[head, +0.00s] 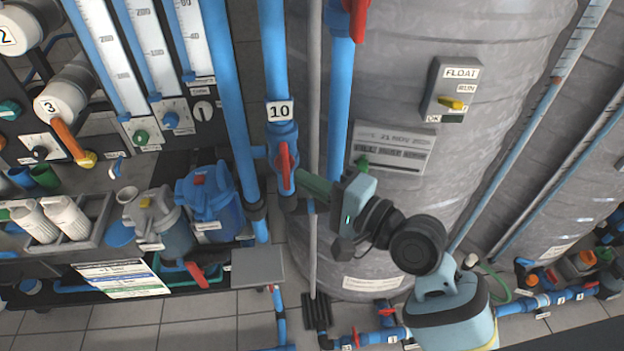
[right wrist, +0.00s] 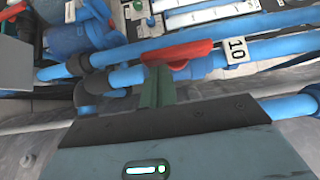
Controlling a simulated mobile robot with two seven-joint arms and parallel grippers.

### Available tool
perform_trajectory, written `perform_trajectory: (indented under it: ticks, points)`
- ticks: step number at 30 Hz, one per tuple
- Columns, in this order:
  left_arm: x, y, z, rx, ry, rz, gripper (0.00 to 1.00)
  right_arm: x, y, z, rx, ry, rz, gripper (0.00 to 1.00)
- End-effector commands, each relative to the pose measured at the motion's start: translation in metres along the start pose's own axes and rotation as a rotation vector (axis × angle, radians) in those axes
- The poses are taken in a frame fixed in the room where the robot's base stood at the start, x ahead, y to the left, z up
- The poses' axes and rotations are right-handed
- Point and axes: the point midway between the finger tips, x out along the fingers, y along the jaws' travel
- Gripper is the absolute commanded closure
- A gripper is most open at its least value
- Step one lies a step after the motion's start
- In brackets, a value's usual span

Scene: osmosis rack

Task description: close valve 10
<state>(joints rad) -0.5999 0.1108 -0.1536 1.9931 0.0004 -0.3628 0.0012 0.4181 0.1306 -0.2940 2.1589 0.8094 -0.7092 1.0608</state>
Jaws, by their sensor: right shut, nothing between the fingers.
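Valve 10 has a red lever handle (head: 285,166) on a vertical blue pipe, below the white label 10 (head: 279,111). In the head view the handle stands upright, in line with the pipe. It also shows in the right wrist view (right wrist: 178,52), along the blue pipe beside its label (right wrist: 236,49). My right gripper (head: 302,178) is shut and empty. Its green fingers (right wrist: 157,86) reach the handle's edge; I cannot tell whether they touch it. My left gripper is not in view.
A grey tank (head: 420,120) with a float switch box (head: 450,90) stands close behind my right arm. A thin grey pipe (head: 314,80) runs beside valve 10. Blue filter housings (head: 212,200) and a grey box (head: 257,266) are to the left. Tiled floor shows below.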

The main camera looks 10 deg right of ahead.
Motion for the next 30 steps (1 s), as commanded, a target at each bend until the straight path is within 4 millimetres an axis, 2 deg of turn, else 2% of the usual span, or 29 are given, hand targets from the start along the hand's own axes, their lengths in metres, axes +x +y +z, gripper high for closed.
perform_trajectory:
  ticks: [17,30]
  points:
    - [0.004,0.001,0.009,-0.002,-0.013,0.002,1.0,0.002,0.004,0.002,0.064,0.0,-0.062,1.0]
    - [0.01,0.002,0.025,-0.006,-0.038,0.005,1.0,0.004,0.01,0.004,0.141,-0.002,-0.134,1.0]
